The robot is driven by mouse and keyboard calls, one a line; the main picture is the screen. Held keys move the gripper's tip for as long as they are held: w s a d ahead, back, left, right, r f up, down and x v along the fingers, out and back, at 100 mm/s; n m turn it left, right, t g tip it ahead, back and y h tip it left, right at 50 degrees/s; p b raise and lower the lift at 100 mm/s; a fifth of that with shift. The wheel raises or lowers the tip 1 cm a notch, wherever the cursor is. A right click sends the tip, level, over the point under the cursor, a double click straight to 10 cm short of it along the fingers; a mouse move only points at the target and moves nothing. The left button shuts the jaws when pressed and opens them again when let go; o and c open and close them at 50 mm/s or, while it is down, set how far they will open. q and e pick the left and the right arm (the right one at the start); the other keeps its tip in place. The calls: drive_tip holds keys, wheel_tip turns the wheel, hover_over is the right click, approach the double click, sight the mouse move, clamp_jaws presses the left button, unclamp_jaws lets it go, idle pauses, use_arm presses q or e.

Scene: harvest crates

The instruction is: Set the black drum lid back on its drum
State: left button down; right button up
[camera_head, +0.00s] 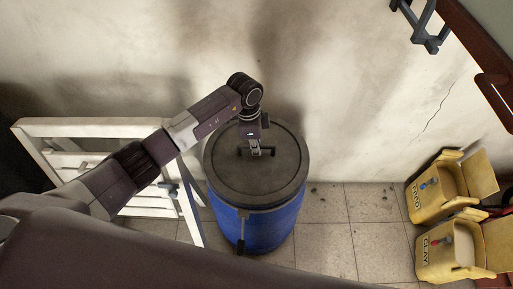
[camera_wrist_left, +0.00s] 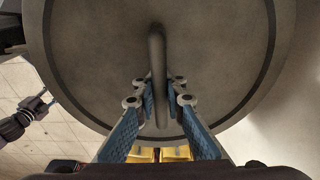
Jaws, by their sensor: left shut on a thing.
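A blue drum (camera_head: 262,225) stands upright on the tiled floor in the middle of the head view. The round black lid (camera_head: 285,178) lies over the drum's top and looks about level; I cannot tell whether it is fully seated. A bar handle (camera_head: 245,151) stands at the lid's middle. My left gripper (camera_head: 257,148) is over the lid and shut on this handle. In the left wrist view the two fingers (camera_wrist_left: 162,100) close around the handle (camera_wrist_left: 157,60), and the lid (camera_wrist_left: 100,50) fills most of the picture. My right gripper is not in view.
A white wooden frame (camera_head: 100,128) stands left of the drum. Two yellow bins (camera_head: 432,208) marked FEED and CLAY (camera_head: 440,262) stand at the right. The wall is behind the drum. Tiled floor (camera_head: 350,225) between drum and bins is clear.

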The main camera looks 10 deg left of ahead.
use_arm(q)
drive_tip(key=shift+f+b, duration=0.65)
drive_tip(key=shift+f, duration=0.4)
drive_tip(key=c, duration=1.9)
unclamp_jaws()
drive_tip(key=shift+s, duration=0.1)
drive_tip(key=r, duration=0.8)
drive_tip(key=a+r, duration=0.1)
drive_tip(key=r, duration=0.3)
drive_tip(key=shift+a, duration=0.1)
